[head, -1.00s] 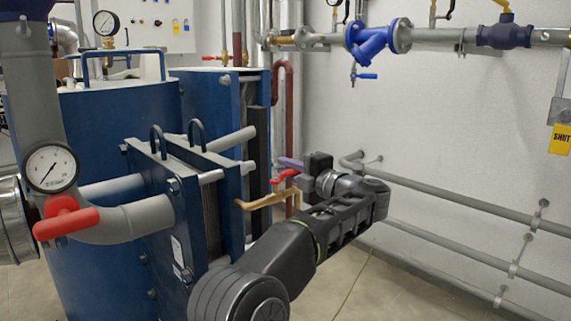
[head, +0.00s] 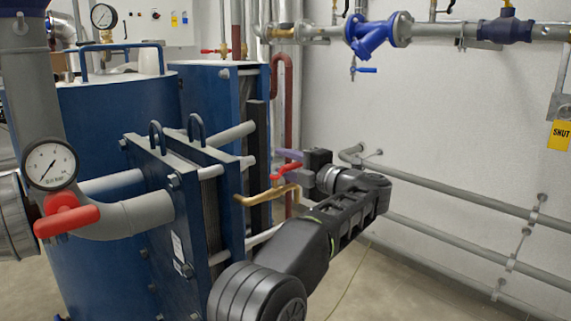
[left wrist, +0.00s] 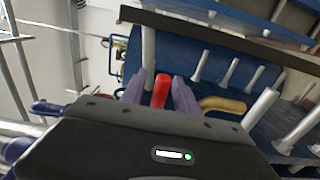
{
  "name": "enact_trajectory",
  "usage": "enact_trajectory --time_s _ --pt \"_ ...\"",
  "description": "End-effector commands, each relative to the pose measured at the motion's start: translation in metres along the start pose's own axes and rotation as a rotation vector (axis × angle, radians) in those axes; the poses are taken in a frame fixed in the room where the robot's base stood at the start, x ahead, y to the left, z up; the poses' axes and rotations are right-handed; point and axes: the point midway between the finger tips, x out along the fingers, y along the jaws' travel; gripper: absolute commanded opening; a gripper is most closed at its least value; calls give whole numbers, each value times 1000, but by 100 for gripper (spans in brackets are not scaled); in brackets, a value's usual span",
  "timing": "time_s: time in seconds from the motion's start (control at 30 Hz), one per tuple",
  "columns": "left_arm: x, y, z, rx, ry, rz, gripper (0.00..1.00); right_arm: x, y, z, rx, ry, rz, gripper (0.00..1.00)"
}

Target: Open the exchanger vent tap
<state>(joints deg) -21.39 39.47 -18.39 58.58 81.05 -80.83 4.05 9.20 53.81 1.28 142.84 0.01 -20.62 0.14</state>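The vent tap has a red lever (head: 286,170) on a bent brass pipe (head: 268,195), at the right side of the blue plate exchanger (head: 160,190). My left gripper (head: 288,155) is at the lever, with one purple finger showing just above it in the head view. In the left wrist view the red lever (left wrist: 161,90) lies between the two purple fingers of my left gripper (left wrist: 158,92). The fingers are apart, with a narrow gap on the lever's left; contact on its right cannot be told. The brass pipe also shows to the right there. My right gripper is not in view.
A pressure gauge (head: 50,164) and a larger red handle (head: 66,215) are on the grey pipe at the left. Grey pipes (head: 460,197) run along the wall at right. Blue valves (head: 372,36) hang above. Some floor (head: 375,285) is clear at lower right.

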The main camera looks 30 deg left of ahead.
Motion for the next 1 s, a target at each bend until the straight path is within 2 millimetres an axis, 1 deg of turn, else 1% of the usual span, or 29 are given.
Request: enact_trajectory --time_s 0.23,0.37,0.57,0.8,0.9,1.0 --pt "-1 1 0 -2 -2 1 36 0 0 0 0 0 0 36" --pt "-8 1 1 0 -4 1 36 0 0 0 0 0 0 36" --pt "-31 2 1 -1 -5 3 36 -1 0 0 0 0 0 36" --pt "-66 2 1 1 -4 2 36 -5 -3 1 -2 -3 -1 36" --pt "-75 1 1 1 -3 1 36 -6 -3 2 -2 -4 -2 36" --pt "-78 0 0 0 0 1 36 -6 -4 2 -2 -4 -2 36"
